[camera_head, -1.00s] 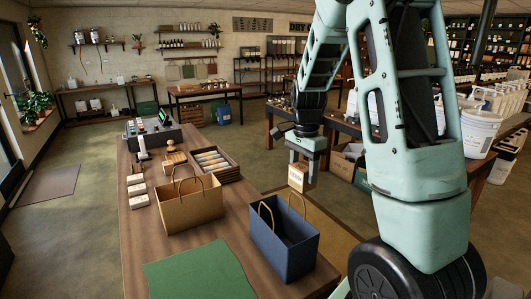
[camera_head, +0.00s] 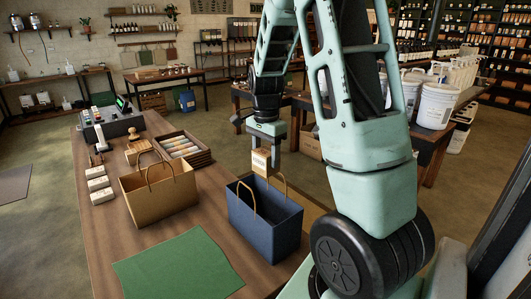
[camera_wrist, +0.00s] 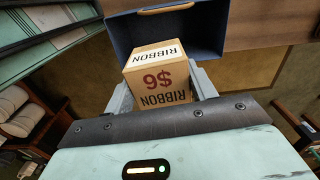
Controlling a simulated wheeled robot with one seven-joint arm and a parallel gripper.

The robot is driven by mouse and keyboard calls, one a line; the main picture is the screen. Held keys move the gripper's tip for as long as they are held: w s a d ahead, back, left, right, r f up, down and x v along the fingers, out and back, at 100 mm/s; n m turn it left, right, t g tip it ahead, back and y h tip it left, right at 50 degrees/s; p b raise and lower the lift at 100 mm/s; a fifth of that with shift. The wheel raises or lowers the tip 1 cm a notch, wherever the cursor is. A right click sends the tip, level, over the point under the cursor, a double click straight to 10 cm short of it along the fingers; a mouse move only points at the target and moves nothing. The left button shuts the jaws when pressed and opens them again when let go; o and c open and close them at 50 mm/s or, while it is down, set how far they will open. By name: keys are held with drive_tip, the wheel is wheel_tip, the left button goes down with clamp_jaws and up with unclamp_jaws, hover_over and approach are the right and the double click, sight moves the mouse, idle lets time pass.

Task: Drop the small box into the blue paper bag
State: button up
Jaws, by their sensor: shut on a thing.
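A small tan box (camera_head: 261,162) with a white ribbon label is held in my gripper (camera_head: 262,149). The blue paper bag (camera_head: 262,228) stands upright and open on the wooden table, with two tan handles. In the head view the box appears above the bag's back rim, beside a handle. In the wrist view the bag (camera_wrist: 130,35) lies just beyond the box. Part of the bag's inside is hidden.
A brown paper bag (camera_head: 158,195) stands left of the blue one. A green mat (camera_head: 178,263) lies in front. A wooden tray of rolls (camera_head: 183,148), a stamp, small white boxes (camera_head: 98,183) and a register (camera_head: 112,122) stand farther back on the table.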

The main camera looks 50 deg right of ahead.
sight(266, 151)
drive_tip(key=shift+f, duration=0.2)
drive_tip(key=o, duration=1.1)
drive_tip(key=shift+c, duration=0.2)
wheel_tip(266, 151, up, 18)
drive_tip(key=b, duration=0.3)
drive_tip(key=shift+f, duration=0.25)
drive_tip(key=shift+f, duration=0.1)
